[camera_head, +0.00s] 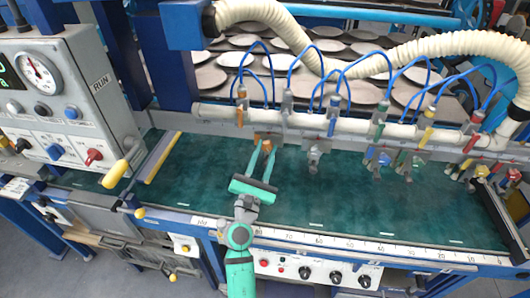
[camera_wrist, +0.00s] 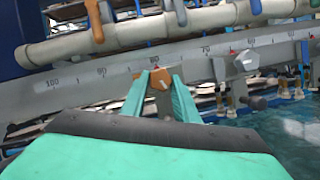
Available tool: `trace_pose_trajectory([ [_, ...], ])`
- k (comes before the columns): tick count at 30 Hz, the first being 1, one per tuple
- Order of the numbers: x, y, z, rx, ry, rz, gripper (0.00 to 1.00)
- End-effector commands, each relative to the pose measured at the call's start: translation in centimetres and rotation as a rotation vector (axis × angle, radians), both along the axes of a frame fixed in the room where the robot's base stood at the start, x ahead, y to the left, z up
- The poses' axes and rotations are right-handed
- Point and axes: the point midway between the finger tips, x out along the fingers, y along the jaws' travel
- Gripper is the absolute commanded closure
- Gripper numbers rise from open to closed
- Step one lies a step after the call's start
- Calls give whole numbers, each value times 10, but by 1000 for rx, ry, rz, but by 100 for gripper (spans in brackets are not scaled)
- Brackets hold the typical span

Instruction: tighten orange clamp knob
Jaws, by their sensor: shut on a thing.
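The orange clamp knob (camera_head: 266,142) sits on the clamp rail, toward the left part of the row of clamps.
A grey clamp with a metal knob (camera_head: 313,158) stands just right of the orange one. Green, blue, yellow and red clamps hang farther right. A white pipe (camera_head: 290,118) with blue hoses runs above. The green bed (camera_head: 340,205) is mostly clear. A control panel (camera_head: 65,110) stands left.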

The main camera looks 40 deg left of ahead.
Motion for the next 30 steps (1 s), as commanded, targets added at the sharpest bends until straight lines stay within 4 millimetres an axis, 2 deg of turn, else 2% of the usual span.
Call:
trace_pose_trajectory([
  [30, -3, 5, 7, 819, 414, 1, 95],
])
